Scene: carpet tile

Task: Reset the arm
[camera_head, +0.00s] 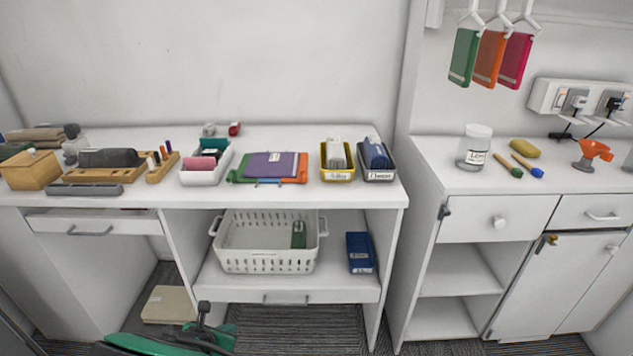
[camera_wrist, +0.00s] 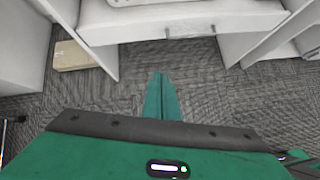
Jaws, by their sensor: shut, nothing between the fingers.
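My gripper (camera_wrist: 160,80) shows in the wrist view as two green fingers pressed together, with nothing between them. It points over the dark carpet in front of the white desk and touches nothing that I can see. In the head view, green and black parts of my arm show at the bottom left, low in front of the desk's lower shelf. The fingertips cannot be made out there.
The white desk (camera_head: 300,197) holds trays, folders and a wooden box (camera_head: 31,170). A white basket (camera_head: 267,258) and a blue bin (camera_head: 361,253) stand on its lower shelf. A beige box (camera_head: 169,305) lies on the floor at left. Cabinets stand at right. The carpet (camera_wrist: 215,85) around my fingers is clear.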

